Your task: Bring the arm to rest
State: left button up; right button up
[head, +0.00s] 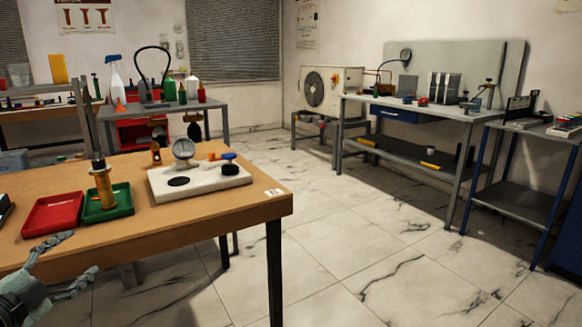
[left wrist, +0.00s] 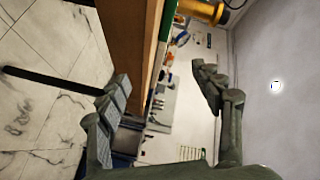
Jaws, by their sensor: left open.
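My left gripper (head: 84,251) is at the lower left of the head view, beside the near edge of the wooden table (head: 200,228). Its two grey fingers are spread apart with nothing between them. In the left wrist view the open fingers (left wrist: 160,74) stand either side of the picture, with the table edge (left wrist: 128,40) seen between and beyond them. The rest of the left arm is mostly outside the head view. My right gripper does not show in either view.
Grey benches stand behind. The marble floor at right is clear.

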pick_arm(q)
jog(key=s+d+f+n+g+y+p, duration=0.1)
jog(key=s+f+n+g+y, duration=0.35)
jog(key=f, duration=0.65)
jog(key=s+d+f+n+g+y, duration=0.1)
jog(key=s+f+n+g, duration=0.3)
jog(key=s+f, duration=0.6)
jog(key=s+d+f+n+g+h+p, duration=0.1)
jog(key=s+d+f+g, duration=0.4)
jog(key=s+d+f, duration=0.5)
jog(key=d+f+n+h, duration=0.1)
jog(key=d+f+n, duration=0.1)
jog(key=d, duration=0.1)
jog(key=shift+s+d+f+h, duration=0.15)
jog(key=shift+s+d+h, duration=0.15)
jog(key=shift+s+h, duration=0.1)
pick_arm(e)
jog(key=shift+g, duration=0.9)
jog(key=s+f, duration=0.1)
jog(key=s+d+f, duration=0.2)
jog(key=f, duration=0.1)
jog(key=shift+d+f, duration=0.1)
pick_arm(q)
jog(key=shift+n, duration=0.25)
